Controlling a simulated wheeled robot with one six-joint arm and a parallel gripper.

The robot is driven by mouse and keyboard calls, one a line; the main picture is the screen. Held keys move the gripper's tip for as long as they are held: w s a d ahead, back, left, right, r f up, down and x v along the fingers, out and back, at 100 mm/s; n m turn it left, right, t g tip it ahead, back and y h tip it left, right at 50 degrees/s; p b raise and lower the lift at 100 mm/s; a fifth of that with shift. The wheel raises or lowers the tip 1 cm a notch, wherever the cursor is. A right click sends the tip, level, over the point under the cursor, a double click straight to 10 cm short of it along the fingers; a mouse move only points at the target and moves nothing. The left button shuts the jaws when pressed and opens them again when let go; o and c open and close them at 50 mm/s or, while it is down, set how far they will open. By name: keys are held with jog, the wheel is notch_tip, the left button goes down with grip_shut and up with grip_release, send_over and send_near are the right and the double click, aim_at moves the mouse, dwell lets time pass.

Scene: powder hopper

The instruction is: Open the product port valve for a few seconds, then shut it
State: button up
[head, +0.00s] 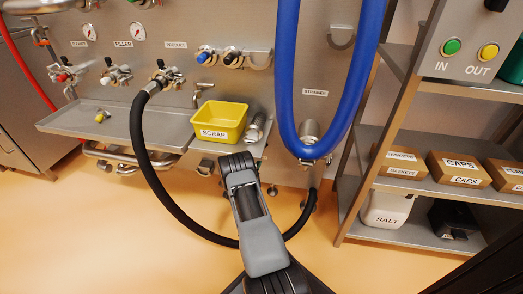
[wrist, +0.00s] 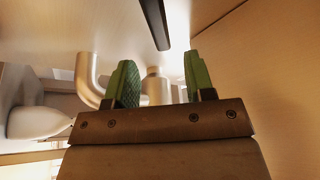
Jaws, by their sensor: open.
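The product port valve (head: 168,76) is on the steel panel at the upper left in the head view, under the PRODUCT label (head: 176,44). A black hose (head: 141,130) is joined to the port there. The valve handle's exact position is too small to tell. My gripper (wrist: 161,82) is open in the wrist view, with green finger pads apart. A steel fitting shows beyond and between the fingers; I cannot tell which part it is. In the head view my arm reaches up from the bottom middle, well below and right of the product port; its fingertips are not clear.
A steel shelf (head: 60,119) runs below the ports, with a yellow SCRAP bin (head: 222,116) on it. A rack (head: 415,232) with boxes stands right. The black hose droops across the open floor.

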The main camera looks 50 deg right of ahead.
jog(key=b+x, duration=0.2)
jog(key=x, duration=0.6)
jog(key=shift+d+r, duration=0.1)
jog(key=shift+d, duration=0.05)
jog(key=shift+c, duration=0.4)
grip_shut()
